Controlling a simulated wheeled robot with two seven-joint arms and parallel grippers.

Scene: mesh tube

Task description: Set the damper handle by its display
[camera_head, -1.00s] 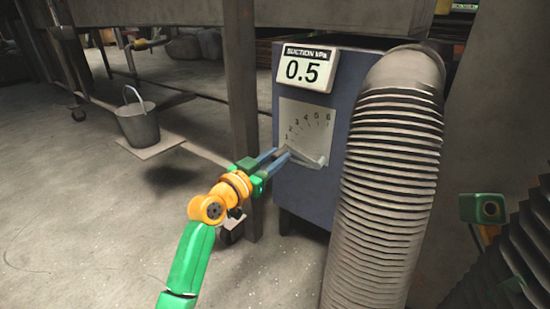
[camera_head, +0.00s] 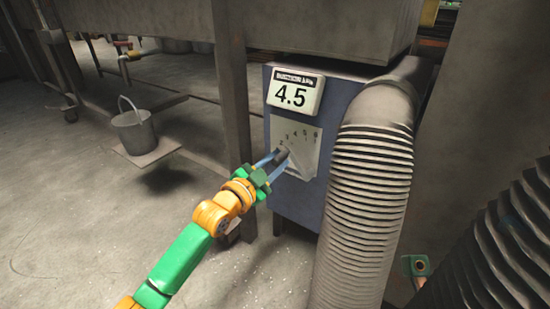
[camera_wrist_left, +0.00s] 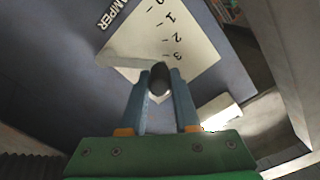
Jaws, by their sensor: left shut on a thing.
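The display (camera_head: 296,91) on the blue cabinet reads 4.5. Below it is a pale scale plate (camera_head: 306,139) with numbers. The damper handle (camera_head: 282,156) is at the plate's left part, largely covered by my gripper in the head view. In the left wrist view the handle shows as a grey bar (camera_wrist_left: 125,61) ending in a dark knob (camera_wrist_left: 159,79). My left gripper (camera_head: 278,158) is shut on the knob, one blue finger on each side. Its fingers also show in the left wrist view (camera_wrist_left: 159,90). My right gripper is not seen.
A thick ribbed hose (camera_head: 366,190) runs down the cabinet's right side. A grey post (camera_head: 231,90) stands left of the cabinet (camera_head: 290,205). A bucket (camera_head: 134,128) stands farther left on a board (camera_head: 148,157). The floor at left is open. A green part (camera_head: 416,265) shows at lower right.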

